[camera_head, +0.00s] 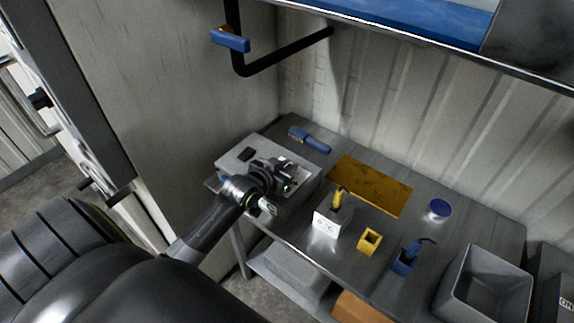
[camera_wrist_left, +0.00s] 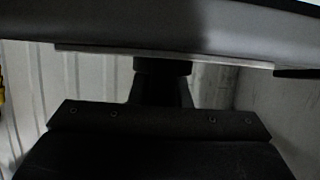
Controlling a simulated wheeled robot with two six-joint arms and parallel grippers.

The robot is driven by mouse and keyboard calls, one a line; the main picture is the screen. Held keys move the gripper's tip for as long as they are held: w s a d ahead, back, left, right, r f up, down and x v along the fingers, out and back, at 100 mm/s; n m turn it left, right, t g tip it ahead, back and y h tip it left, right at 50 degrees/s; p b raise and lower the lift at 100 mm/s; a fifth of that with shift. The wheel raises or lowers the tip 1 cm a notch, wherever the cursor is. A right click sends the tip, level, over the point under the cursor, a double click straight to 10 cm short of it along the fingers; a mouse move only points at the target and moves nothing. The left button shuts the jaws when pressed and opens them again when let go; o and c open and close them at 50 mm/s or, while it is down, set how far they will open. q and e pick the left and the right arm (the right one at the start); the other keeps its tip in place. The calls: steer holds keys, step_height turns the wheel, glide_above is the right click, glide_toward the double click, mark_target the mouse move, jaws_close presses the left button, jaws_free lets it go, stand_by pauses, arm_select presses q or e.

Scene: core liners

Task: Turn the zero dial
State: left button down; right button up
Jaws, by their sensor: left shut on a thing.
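A grey instrument box (camera_head: 240,158) stands at the left end of the metal bench in the head view. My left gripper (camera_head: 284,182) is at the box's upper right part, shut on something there. The zero dial itself is hidden by the gripper in the head view. In the left wrist view, my dark gripper (camera_wrist_left: 161,92) reaches up to a small dark part, probably the dial (camera_wrist_left: 162,66), just under a grey surface. That view is too dark to tell its marks or angle. My right gripper is not in view.
On the bench lie a blue-handled tool (camera_head: 310,141), a brown mat (camera_head: 370,184), a white card (camera_head: 325,224) by a small holder, a yellow block (camera_head: 369,241), a blue holder (camera_head: 403,262), a blue disc (camera_head: 439,208) and a grey bin (camera_head: 488,285). A shelf (camera_head: 430,38) overhangs the back.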

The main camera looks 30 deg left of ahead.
arm_select(q)
steer(key=shift+s+n+y+p, duration=0.1)
steer(key=shift+n+y+p, duration=0.9)
steer(key=shift+p, duration=0.45)
steer(key=shift+a+y, duration=0.1)
steer(key=shift+y, duration=0.3)
steer(key=shift+a+f+n+g+y, duration=0.1)
steer(key=shift+f+n+g+y, duration=0.15)
steer(key=shift+n+y, duration=0.5)
steer(key=shift+f+n+g+y+b, duration=0.1)
steer(key=shift+n+g+y+b, duration=0.15)
steer(key=shift+n+y+b, duration=0.35)
steer(key=n+y+b, duration=0.1)
steer(key=n+g+y+b, duration=0.1)
steer(key=n+y+b, duration=0.1)
steer(key=shift+s+a+f+g, duration=0.15)
steer(key=shift+a+g, duration=0.1)
steer(key=shift+g, duration=0.15)
steer(key=shift+s+a+r+n+g+y+b, duration=0.1)
steer(key=shift+n+g+y+b, duration=0.7)
steer(key=shift+n+b, duration=0.15)
steer(key=shift+s+a+r+n+g+y+b, duration=0.1)
steer(key=shift+n+g+y+b, duration=0.65)
steer(key=shift+n+b, duration=0.2)
